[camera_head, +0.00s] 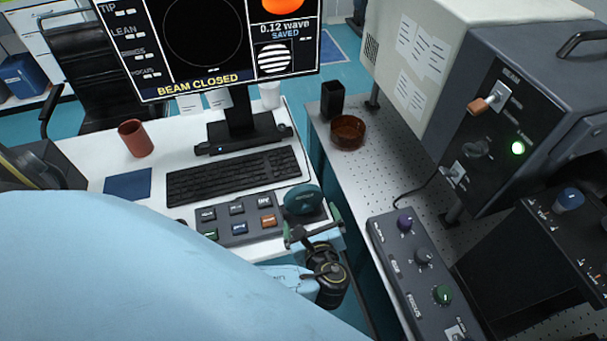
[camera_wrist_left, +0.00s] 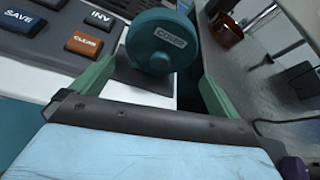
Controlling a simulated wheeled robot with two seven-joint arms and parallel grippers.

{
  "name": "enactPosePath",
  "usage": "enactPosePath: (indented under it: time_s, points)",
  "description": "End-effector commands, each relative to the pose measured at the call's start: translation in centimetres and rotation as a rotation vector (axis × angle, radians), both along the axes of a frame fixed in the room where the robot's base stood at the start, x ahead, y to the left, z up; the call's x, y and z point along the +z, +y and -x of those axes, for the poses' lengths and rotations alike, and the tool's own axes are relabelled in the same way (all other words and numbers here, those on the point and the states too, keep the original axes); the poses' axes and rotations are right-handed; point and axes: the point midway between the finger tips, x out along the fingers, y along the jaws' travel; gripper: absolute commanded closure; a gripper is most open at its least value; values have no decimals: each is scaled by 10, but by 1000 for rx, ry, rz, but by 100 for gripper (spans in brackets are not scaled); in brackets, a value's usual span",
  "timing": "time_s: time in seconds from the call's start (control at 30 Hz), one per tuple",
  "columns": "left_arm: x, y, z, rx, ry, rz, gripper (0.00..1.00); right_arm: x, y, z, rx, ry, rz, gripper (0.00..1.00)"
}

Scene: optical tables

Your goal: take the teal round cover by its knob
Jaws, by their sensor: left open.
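The teal round cover (camera_head: 303,198) sits at the right end of the button panel, near the desk's right edge. In the left wrist view the cover (camera_wrist_left: 150,45) shows its round teal body with a "COVER" label, on a dark base. My left gripper (camera_head: 313,225) is open just on the near side of the cover. In the left wrist view its two green fingers (camera_wrist_left: 156,78) stand apart, with the cover ahead between their lines and nothing held. My right gripper is not in view.
The button panel (camera_head: 238,219) lies left of the cover, with the keyboard (camera_head: 235,176) behind it. Across a gap to the right, a knob box (camera_head: 423,270) and an amber dish (camera_head: 347,132) stand on the perforated table (camera_head: 385,175). The monitor reads "BEAM CLOSED".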

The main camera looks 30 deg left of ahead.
Motion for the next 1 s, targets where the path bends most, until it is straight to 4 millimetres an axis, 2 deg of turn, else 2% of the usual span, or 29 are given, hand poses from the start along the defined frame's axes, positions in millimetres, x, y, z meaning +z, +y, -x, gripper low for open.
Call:
enactPosePath:
  time_s: [0.3,0.57,0.83,1.0]
  points:
    - [-11,32,-29,1,0,-2,0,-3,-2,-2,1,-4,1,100]
    - [-13,35,-32,0,1,1,0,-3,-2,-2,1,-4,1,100]
    - [-13,35,-31,0,1,1,34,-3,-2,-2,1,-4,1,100]
    - [-13,35,-32,0,0,0,35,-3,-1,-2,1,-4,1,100]
